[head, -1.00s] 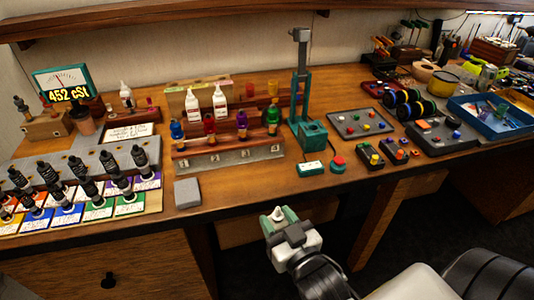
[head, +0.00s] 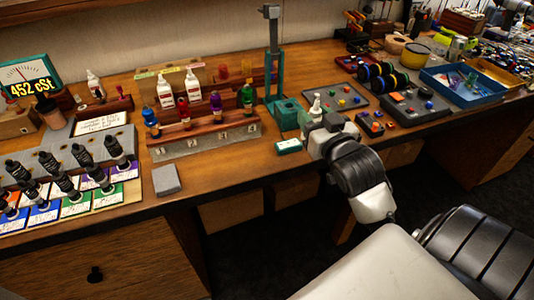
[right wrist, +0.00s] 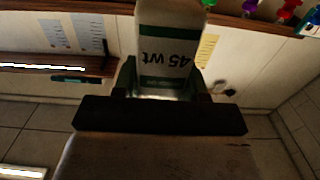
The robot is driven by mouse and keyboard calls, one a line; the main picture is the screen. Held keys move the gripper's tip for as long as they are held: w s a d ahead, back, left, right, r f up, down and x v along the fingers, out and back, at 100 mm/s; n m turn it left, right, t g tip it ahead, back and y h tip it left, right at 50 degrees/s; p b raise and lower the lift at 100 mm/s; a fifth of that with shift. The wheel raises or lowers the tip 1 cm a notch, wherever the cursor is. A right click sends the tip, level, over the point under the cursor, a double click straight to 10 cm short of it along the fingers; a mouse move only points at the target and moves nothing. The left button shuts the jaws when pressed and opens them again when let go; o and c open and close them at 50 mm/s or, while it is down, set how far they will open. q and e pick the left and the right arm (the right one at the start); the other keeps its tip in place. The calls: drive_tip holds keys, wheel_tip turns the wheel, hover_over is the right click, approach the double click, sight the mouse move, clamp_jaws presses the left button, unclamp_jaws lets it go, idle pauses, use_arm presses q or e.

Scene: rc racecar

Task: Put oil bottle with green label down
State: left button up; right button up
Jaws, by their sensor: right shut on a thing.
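A white oil bottle (right wrist: 165,60) with a green-banded label reading "45 wt" sits between the fingers of my right gripper (right wrist: 162,85) in the right wrist view. The label appears upside down there. In the head view only the white top of the bottle (head: 316,104) shows above my right gripper (head: 311,124). The gripper is shut on the bottle at the front part of the bench (head: 235,165), right of the teal press stand (head: 283,112). Whether the bottle touches anything below is hidden. My left gripper is not in view.
Two white bottles (head: 165,94) stand behind a rack of small coloured bottles (head: 184,112). Another white bottle (head: 95,85) stands farther left. Black shock absorbers (head: 82,155) stand on coloured cards at left. A button tray (head: 338,102) is close to the gripper. Bench is clear around the grey block (head: 166,180).

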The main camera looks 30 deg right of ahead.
drive_tip(key=w+a+f, duration=0.1)
drive_tip(key=w+f, duration=0.2)
drive_tip(key=w+a+f, duration=0.2)
drive_tip(key=w+f, duration=0.1)
drive_tip(key=w, duration=0.1)
drive_tip(key=w+a+f, duration=0.2)
drive_tip(key=w, duration=0.1)
drive_tip(key=shift+w+a+f, duration=0.15)
drive_tip(key=shift+a+f, duration=0.1)
drive_tip(key=shift+f, duration=0.15)
drive_tip(key=shift+f+p, duration=0.35)
drive_tip(key=shift+p, duration=0.25)
drive_tip(key=shift+f, duration=0.55)
drive_tip(key=shift+f, duration=0.1)
drive_tip(key=o, duration=1)
drive_tip(key=shift+f, duration=0.1)
